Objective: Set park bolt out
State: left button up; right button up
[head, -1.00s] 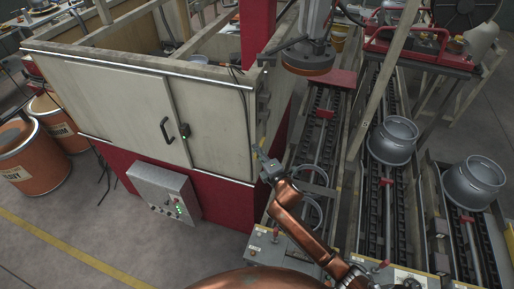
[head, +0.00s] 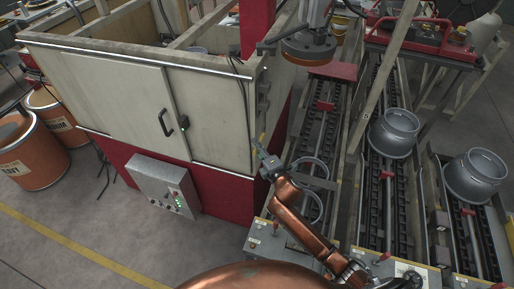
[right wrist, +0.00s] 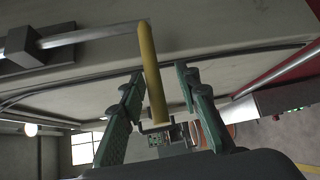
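The park bolt shows in the right wrist view as a grey rod (right wrist: 92,35) running from a dark block, with a yellow handle (right wrist: 152,75) at its end. In the head view the yellow handle (head: 262,140) is small at the cabinet's right corner. My right gripper (head: 259,150) is just below it. In the right wrist view my right gripper (right wrist: 160,76) has its two green-padded fingers apart, with the handle between them. Gaps show on both sides of the handle. My left gripper is not in view.
A pale cabinet (head: 115,105) with a sliding door stands on a red base at left. A grey control box (head: 163,187) is on its front. Conveyor lanes with grey cylinder shells (head: 393,135) run at right. Orange drums (head: 35,160) stand at far left.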

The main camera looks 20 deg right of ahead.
jog(key=v, duration=1.2)
